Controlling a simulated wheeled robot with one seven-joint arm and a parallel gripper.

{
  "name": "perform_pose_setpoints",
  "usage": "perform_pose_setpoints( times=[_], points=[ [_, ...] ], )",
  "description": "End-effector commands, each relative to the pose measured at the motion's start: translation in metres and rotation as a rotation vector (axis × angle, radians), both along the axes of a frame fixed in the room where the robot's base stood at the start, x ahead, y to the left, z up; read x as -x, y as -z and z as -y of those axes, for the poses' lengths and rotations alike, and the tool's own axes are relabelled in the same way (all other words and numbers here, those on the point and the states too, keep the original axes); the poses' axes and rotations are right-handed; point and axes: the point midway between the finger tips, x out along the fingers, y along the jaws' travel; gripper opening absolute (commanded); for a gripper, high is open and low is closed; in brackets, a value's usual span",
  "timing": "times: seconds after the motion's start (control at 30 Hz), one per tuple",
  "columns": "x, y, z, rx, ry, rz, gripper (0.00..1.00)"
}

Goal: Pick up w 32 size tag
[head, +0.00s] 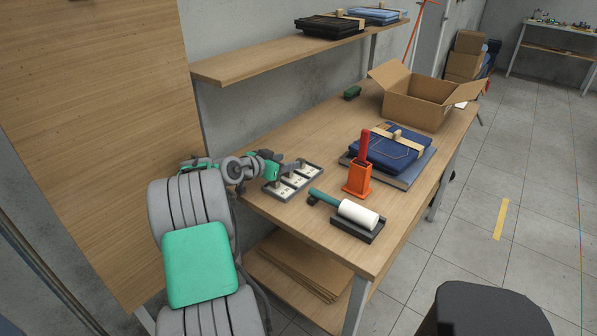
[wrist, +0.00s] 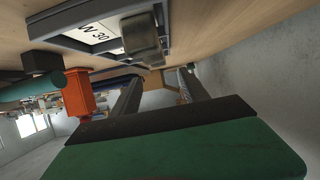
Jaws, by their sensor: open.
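A dark grey tray (head: 267,189) with several compartments of white tags lies at the left of the table. In the wrist view, a white tag marked W 30 (wrist: 95,32) shows in the tray (wrist: 75,45), beside a grey block (wrist: 142,38). I cannot read a W 32 marking in either view; the head view is too small for the tag text. My gripper (head: 290,166) is at the tray's back left edge. In the wrist view, its two fingers (wrist: 162,76) are apart with nothing between them.
A lint roller (head: 357,213) on a black holder and an orange stand (head: 357,181) with a red-handled tool are right of the tray. Folded blue jeans (head: 383,153) lie behind. An open cardboard box (head: 416,110) is farther back. A shelf (head: 260,61) overhangs the table.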

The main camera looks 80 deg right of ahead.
Motion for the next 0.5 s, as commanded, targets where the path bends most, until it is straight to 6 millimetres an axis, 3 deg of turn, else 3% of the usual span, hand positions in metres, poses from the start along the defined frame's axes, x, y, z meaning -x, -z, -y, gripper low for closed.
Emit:
perform_pose_setpoints(
  times=[0.4, 0.5],
  points=[
    [0.025, 0.026, 0.053, -0.002, 0.000, 0.000, 0.53],
    [0.027, 0.028, 0.058, -0.001, -0.001, 0.000, 0.53]
  ],
)
